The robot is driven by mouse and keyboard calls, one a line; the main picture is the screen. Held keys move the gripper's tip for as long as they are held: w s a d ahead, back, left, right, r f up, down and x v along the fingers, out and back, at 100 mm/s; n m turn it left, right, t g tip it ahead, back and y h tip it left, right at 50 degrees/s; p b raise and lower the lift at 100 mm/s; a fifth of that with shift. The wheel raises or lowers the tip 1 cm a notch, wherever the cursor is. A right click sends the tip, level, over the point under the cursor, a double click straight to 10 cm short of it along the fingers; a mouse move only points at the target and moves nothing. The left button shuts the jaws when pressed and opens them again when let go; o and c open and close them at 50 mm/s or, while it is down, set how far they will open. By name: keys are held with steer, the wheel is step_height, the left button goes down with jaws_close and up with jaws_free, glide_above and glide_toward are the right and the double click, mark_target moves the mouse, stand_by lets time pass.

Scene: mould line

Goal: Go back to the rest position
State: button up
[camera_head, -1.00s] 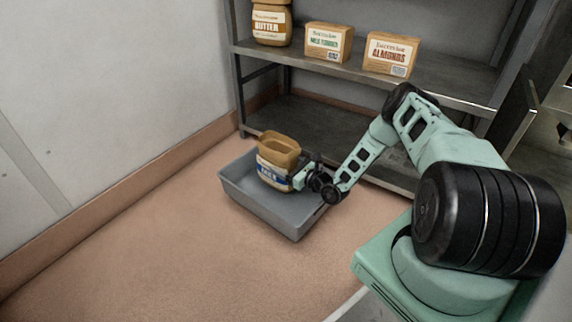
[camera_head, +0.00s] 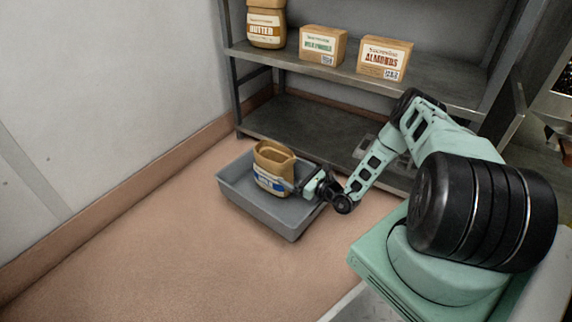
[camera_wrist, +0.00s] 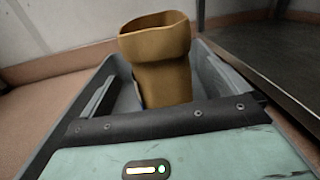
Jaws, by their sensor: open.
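An open-topped brown paper bag (camera_head: 272,160) with a blue and white label stands in the grey tray (camera_head: 240,212) on the floor. Part of its label is hidden by my gripper. My gripper (camera_head: 299,188) is at the bag's right side, low over the tray, with its jaws open. Whether a finger still touches the bag is too small to tell. In the wrist view the bag (camera_wrist: 158,60) rises just beyond my gripper, with its lower part hidden, and the tray walls (camera_wrist: 228,75) show on both sides.
A metal shelf rack (camera_head: 440,88) stands behind the tray, holding a butter bag (camera_head: 266,28), a milk powder box (camera_head: 323,45) and an almonds box (camera_head: 385,58). Its lower shelf (camera_head: 310,128) is close behind my forearm. A wall (camera_head: 110,80) is at left; the floor (camera_head: 170,250) in front is clear.

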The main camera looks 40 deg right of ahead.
steer(key=shift+v, duration=0.75)
steer(key=shift+r, duration=0.15)
